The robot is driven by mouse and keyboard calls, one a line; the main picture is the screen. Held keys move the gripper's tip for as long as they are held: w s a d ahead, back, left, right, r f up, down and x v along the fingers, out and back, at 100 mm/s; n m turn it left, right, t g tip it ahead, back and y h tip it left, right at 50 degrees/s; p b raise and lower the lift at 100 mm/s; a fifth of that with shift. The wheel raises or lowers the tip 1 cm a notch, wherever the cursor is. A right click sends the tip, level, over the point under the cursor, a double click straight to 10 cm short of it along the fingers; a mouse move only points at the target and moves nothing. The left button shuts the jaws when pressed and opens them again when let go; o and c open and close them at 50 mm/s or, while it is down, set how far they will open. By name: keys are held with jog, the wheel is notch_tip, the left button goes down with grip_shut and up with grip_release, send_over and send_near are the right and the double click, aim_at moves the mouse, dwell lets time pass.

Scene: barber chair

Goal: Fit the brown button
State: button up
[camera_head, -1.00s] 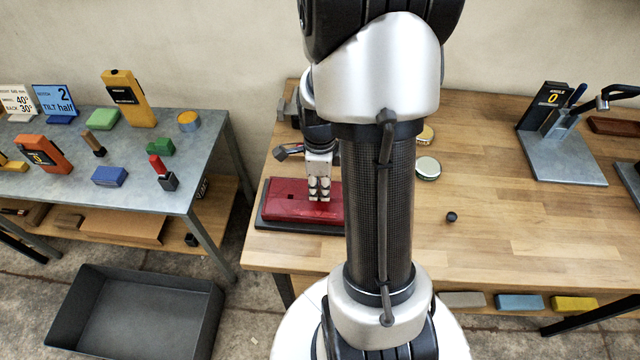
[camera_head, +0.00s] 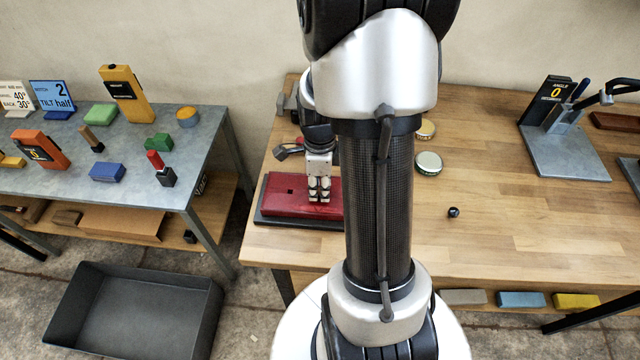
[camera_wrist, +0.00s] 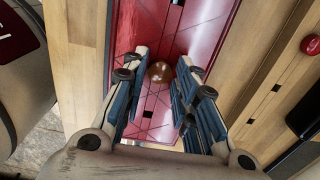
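A red upholstered panel (camera_head: 275,203) lies on a dark board (camera_head: 285,222) at the left end of the wooden table. A small dark hole shows in its top. In the wrist view the red panel (camera_wrist: 185,38) runs beneath my gripper (camera_wrist: 159,75). The round brown button (camera_wrist: 159,71) appears between my two fingers, with a visible gap on each side. Whether it is seated in the panel or merely resting on it I cannot tell. In the head view my gripper (camera_head: 319,196) points down over the panel's right part, and the button is hidden there.
A red round piece (camera_wrist: 311,45) lies right of the panel in the wrist view. Round tins (camera_head: 428,163) and a small black knob (camera_head: 453,212) stand on the wooden table. An angle stand (camera_head: 560,150) is at the right. The table's middle is mostly clear.

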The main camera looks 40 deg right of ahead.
jog(key=o, duration=0.3)
notch_tip(320, 180, up, 12)
dwell(0.7)
dwell(0.4)
